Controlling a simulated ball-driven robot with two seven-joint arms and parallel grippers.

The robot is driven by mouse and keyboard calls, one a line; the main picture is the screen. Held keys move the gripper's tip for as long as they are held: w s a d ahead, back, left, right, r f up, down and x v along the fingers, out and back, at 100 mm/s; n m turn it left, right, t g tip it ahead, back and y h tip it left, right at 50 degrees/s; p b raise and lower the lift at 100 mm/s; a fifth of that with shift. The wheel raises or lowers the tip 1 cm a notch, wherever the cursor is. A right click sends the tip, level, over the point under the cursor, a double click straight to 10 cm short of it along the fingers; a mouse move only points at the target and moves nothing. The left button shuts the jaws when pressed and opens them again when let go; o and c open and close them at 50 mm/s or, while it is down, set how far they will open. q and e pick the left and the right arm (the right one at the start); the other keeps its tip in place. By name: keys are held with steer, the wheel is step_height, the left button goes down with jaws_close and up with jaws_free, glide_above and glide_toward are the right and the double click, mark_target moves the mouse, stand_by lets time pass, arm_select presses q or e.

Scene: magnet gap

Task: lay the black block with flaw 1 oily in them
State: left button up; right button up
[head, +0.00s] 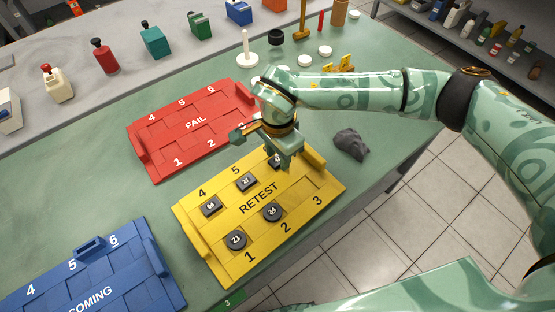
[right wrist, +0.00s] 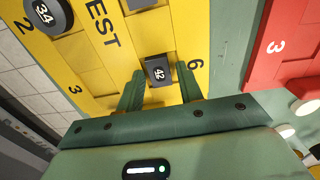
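The yellow RETEST tray (head: 306,206) lies on the green bench with several black pieces on it. Square blocks sit near 4 (head: 211,206) and 5 (head: 246,181). Another square block, partly hidden by my gripper in the head view, sits near 6; the right wrist view shows it marked 42 (right wrist: 158,72). My right gripper (head: 264,145) is open above that end of the tray. In the right wrist view its fingers (right wrist: 160,82) stand either side of block 42, with small gaps. My left gripper is out of view.
A red FAIL tray (head: 150,147) lies behind, and a blue tray (head: 140,246) is at lower left; their visible slots look empty. A grey lump (head: 351,144) lies right of the yellow tray. Bottles, white discs and a white peg stand (head: 247,54) farther back.

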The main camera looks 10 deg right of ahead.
mark_target(278, 159)
steer(key=c, duration=0.7)
steer(key=shift+r+p, duration=1.85)
steer(key=shift+r, duration=0.75)
steer(key=shift+c, duration=0.2)
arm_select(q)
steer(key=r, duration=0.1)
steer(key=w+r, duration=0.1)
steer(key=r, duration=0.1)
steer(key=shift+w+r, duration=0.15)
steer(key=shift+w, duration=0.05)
arm_select(e)
steer(key=shift+d, duration=0.1)
